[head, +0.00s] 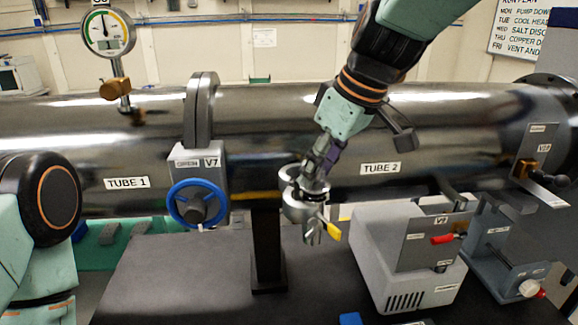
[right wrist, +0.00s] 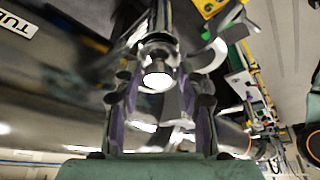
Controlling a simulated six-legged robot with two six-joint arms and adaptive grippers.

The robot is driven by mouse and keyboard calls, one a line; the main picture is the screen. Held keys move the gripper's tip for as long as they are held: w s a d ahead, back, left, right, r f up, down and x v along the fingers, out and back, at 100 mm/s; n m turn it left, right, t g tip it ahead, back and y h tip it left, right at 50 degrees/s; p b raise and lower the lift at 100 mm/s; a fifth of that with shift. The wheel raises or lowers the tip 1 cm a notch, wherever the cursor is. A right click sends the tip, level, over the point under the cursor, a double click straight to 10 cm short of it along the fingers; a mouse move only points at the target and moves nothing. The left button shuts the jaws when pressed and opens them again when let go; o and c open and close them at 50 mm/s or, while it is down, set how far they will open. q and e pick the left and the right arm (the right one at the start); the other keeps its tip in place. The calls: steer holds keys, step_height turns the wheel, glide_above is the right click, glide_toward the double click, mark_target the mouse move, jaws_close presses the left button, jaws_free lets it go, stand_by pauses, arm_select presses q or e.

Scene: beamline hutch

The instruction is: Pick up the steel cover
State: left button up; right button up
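A round steel fitting (head: 303,190) sits at the side port below the tube, in front of the TUBE 2 label; I cannot tell for sure which of its parts is the steel cover. A clamp with a yellow handle (head: 331,229) hangs below it. My right gripper (head: 317,176) reaches down from above and is right at the fitting's top. In the right wrist view, its two fingers (right wrist: 159,98) stand apart, with a shiny round steel end (right wrist: 158,80) between them and gaps at both sides. My left gripper is out of view.
A long dark tube (head: 100,160) runs across behind. A valve with a blue handwheel (head: 197,205) stands to the left, on a post side. A grey box (head: 375,260) and a blue-grey stand (head: 492,250) are at right. The dark table (head: 190,280) is clear at front left.

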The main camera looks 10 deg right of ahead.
jaws_close()
